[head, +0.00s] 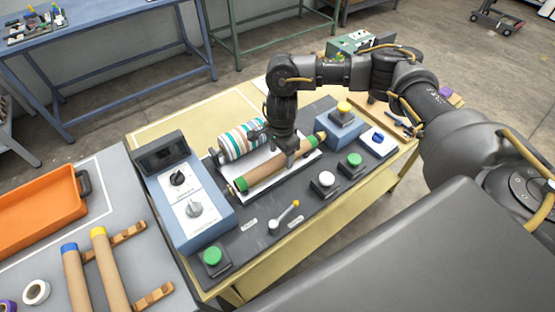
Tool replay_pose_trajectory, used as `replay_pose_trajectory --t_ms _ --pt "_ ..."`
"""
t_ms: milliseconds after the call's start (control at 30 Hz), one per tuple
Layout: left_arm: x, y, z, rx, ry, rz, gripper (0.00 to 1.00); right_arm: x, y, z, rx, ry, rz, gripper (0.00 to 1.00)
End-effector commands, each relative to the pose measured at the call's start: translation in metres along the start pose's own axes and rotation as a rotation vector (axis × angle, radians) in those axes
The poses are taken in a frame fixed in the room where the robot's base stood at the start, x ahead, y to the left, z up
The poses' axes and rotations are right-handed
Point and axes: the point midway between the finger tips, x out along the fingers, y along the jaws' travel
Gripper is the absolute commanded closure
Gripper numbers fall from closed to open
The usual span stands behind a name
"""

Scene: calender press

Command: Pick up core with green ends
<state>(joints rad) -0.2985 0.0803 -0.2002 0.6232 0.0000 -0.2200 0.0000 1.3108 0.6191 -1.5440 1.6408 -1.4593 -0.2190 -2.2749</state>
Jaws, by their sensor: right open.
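The brown core (272,172) lies slantwise on the press, in front of a striped roll (237,144). Its left end is green; its far right end shows a small yellowish tip. My right gripper (288,158) points down over the core, slightly right of its middle, with its jaws open. The fingers hide a little of the core, and I cannot tell whether they touch it. My left gripper is not in view.
A blue control box (184,200) with knobs stands left of the core. Green button (354,159), white button (326,180) and a small lever (285,216) stand in front. Cores with blue and yellow ends (110,270) and an orange tray (38,220) are on the left table.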

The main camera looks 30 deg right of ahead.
Motion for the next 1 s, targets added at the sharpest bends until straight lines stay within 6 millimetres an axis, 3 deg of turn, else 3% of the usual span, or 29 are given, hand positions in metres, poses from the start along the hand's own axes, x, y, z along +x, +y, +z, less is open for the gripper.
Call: replay_pose_trajectory --t_ms 100,400,767,1000 --pt "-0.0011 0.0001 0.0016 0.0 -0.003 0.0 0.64 0.0115 0.0007 0.0001 0.001 0.0 0.002 0.36" --pt "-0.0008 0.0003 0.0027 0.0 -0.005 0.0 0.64 0.0144 -0.0001 -0.0006 0.001 0.001 -0.002 0.38" --pt "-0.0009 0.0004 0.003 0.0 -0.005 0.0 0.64 0.0142 0.0 -0.0006 0.001 0.001 -0.001 0.85" --pt "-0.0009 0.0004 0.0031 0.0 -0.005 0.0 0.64 0.0136 -0.0002 -0.0006 0.001 0.001 -0.002 0.86"
